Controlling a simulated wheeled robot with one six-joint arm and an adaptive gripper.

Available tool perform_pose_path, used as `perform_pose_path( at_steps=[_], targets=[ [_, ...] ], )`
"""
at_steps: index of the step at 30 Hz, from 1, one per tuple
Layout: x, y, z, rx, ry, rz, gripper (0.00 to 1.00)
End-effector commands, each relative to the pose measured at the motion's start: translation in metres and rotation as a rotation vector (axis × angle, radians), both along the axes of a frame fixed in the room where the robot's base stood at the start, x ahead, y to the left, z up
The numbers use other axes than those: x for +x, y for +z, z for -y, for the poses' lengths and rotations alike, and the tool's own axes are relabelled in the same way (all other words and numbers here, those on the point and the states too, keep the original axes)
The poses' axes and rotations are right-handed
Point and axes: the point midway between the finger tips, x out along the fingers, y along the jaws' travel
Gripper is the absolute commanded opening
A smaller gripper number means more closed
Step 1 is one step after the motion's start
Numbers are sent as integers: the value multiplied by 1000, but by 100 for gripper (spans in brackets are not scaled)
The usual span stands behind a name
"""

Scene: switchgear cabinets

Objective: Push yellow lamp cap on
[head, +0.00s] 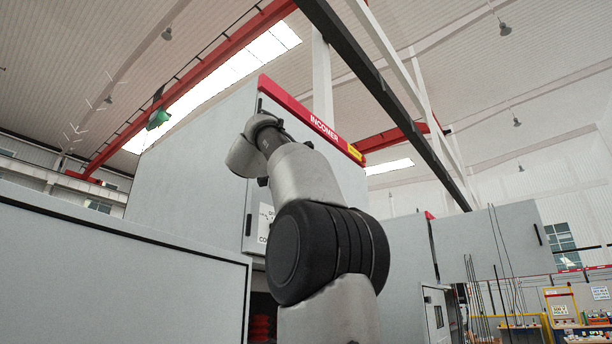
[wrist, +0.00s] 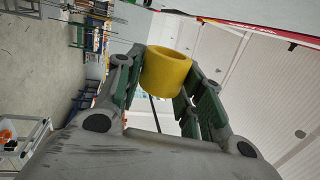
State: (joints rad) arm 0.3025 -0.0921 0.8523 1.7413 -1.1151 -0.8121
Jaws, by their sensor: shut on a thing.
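The cap is clear of any surface in that view. In the head view my arm rises in front of the grey cabinet marked INCOMER (head: 190,160), and the gripper and cap are hidden behind it. No lamp is visible in either view.
A lower grey cabinet (head: 110,265) stands at the left front. More grey cabinets (head: 490,245) stand at the right. A workbench area with racks and small items (head: 570,320) lies far right. A cabinet edge with a red strip (wrist: 240,20) crosses the top of the wrist view.

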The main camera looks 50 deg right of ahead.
Motion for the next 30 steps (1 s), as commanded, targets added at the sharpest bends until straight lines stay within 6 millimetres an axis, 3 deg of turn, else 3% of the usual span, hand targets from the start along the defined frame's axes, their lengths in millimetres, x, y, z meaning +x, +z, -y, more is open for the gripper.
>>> perform_pose_path(
  at_steps=[15, 30],
  targets=[
    [48, 0, -3, 0, 0, -1, 23],
    [56, 0, -4, 0, -1, -1, 23]
  ],
)
